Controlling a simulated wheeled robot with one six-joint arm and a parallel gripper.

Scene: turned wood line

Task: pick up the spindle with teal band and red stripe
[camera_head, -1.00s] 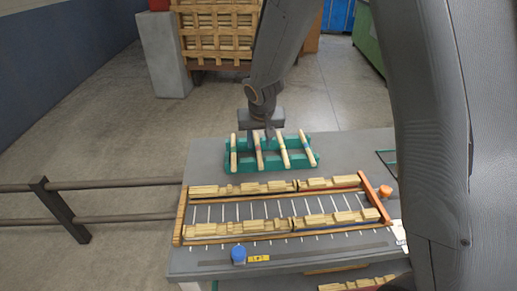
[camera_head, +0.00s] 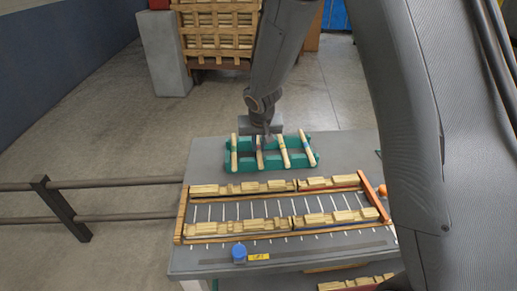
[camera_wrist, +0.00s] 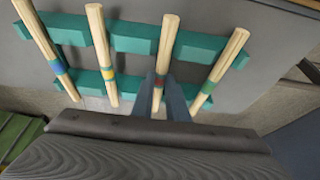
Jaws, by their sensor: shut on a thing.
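A teal rack (camera_head: 272,160) holds several pale wooden spindles side by side. My gripper (camera_head: 263,138) is down at the second spindle from the left in the head view. In the wrist view its two grey fingers (camera_wrist: 162,92) are shut on that spindle (camera_wrist: 167,36), which shows a red mark between them. I cannot make out a teal band on it. The spindle still lies across the rack's rails. Beside it lie a spindle with a green and yellow band (camera_wrist: 97,30), one with a blue and yellow band (camera_wrist: 37,36), and one with a green band (camera_wrist: 230,50).
The rack stands at the back of a grey table (camera_head: 205,160). In front of it is a wooden frame (camera_head: 180,217) with metal rods and carved wooden blocks. A blue round knob (camera_head: 239,252) is at the front edge. A railing (camera_head: 110,186) runs on the left.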

